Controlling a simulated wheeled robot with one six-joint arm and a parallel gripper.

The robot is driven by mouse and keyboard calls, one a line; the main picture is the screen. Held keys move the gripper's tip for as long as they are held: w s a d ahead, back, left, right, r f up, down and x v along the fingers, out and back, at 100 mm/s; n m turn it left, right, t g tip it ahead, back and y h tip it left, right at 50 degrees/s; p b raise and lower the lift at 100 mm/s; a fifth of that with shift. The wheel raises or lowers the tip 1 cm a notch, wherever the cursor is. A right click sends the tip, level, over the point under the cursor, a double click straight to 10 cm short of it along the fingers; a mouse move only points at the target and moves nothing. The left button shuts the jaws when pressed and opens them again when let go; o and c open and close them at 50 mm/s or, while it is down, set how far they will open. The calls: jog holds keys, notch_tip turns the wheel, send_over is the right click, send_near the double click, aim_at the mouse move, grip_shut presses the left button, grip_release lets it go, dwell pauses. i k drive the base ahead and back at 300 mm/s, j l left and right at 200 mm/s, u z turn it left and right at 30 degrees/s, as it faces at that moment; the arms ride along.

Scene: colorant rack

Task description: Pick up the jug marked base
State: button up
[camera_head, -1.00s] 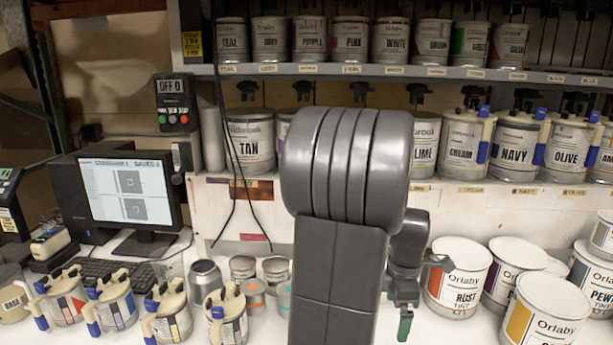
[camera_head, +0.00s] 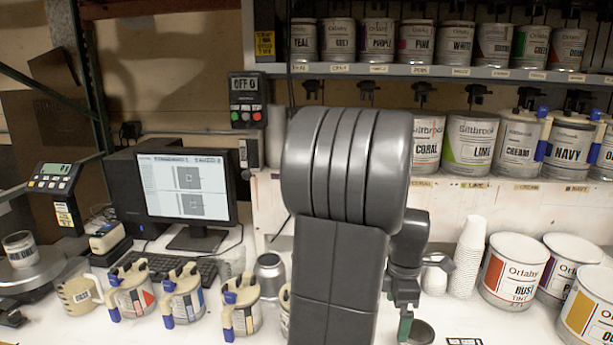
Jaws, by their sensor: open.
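The jug marked base (camera_head: 78,294) is a small beige jug with a dark label, standing on the white counter at the lower left, beside the scale. Its handle side faces right in the picture. My gripper (camera_head: 405,326) hangs at the lower middle right, with a green finger pad showing. It is open and far to the right of the jug, with nothing seen in it. My arm hides part of the counter and shelf between them.
Several tins with beige and blue pouring lids (camera_head: 183,292) stand just right of the jug. A scale (camera_head: 38,275) holding a cup is at its left. A monitor (camera_head: 187,188) and keyboard stand behind. Paper cups (camera_head: 468,258) and Orlaby tins (camera_head: 514,272) are at the right.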

aim_at(79, 290)
jog(key=j+u, duration=0.3)
jog(key=j, duration=1.4)
jog(key=j+u, duration=0.35)
jog(key=j, duration=0.2)
jog(key=j+u, duration=0.1)
jog(key=u, duration=0.15)
jog(key=j+u, duration=0.1)
jog(key=u, duration=0.2)
jog(key=i, duration=0.05)
